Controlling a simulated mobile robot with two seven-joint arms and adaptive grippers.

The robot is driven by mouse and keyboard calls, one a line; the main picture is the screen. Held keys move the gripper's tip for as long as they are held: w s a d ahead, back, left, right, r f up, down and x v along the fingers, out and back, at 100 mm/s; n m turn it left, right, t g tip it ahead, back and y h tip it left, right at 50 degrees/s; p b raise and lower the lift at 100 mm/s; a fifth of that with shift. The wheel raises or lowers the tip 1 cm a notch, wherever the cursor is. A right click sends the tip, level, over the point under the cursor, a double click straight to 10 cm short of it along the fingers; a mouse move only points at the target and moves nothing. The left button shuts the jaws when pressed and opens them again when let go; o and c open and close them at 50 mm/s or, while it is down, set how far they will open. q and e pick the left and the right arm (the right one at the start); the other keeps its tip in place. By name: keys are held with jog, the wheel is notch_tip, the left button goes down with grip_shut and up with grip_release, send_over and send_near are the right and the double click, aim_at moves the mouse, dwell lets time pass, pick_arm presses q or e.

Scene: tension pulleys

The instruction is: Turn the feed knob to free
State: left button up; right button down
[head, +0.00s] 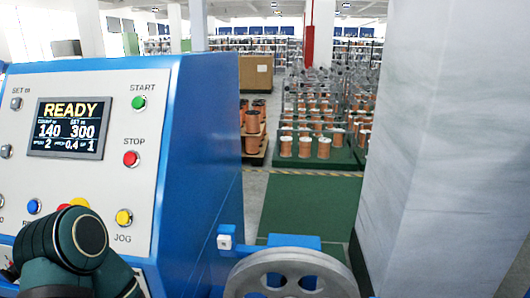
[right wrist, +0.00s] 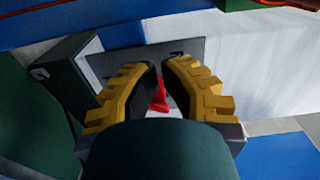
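In the right wrist view, a small red knob (right wrist: 160,97) shows between the two yellow-and-black fingers of my right gripper (right wrist: 161,66). The knob sits at a grey plate (right wrist: 192,48) with dark markings, partly hidden by the fingers. The fingers are apart, with a pale gap visible beside the knob. The left finger looks close to it; contact cannot be told. The knob's setting cannot be read. The head view shows a control panel (head: 103,125) with a lit READY screen (head: 68,129); the red knob does not show there. My left gripper is not in view.
The blue machine housing (head: 195,160) carries the panel. A large grey spoked wheel (head: 290,275) stands at the bottom. A white pillar (head: 425,150) is at the right. Copper spools (head: 305,147) stand behind on green flooring (head: 305,205). A dark box (right wrist: 75,70) is beside the right gripper.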

jog(key=shift+d+f, duration=0.2)
jog(key=shift+d, duration=0.4)
dwell(0.9)
jog(key=shift+a+f+p, duration=0.15)
jog(key=shift+f+p, duration=0.05)
jog(key=shift+p, duration=0.1)
jog(key=shift+f+p, duration=0.45)
jog(key=shift+f, duration=0.25)
jog(key=shift+f, duration=0.35)
dwell(0.5)
jog(key=s+a+p, duration=0.1)
jog(key=s+p, duration=0.2)
jog(key=s, duration=0.3)
jog(key=shift+a+f+p, duration=0.15)
jog(key=shift+p, duration=0.15)
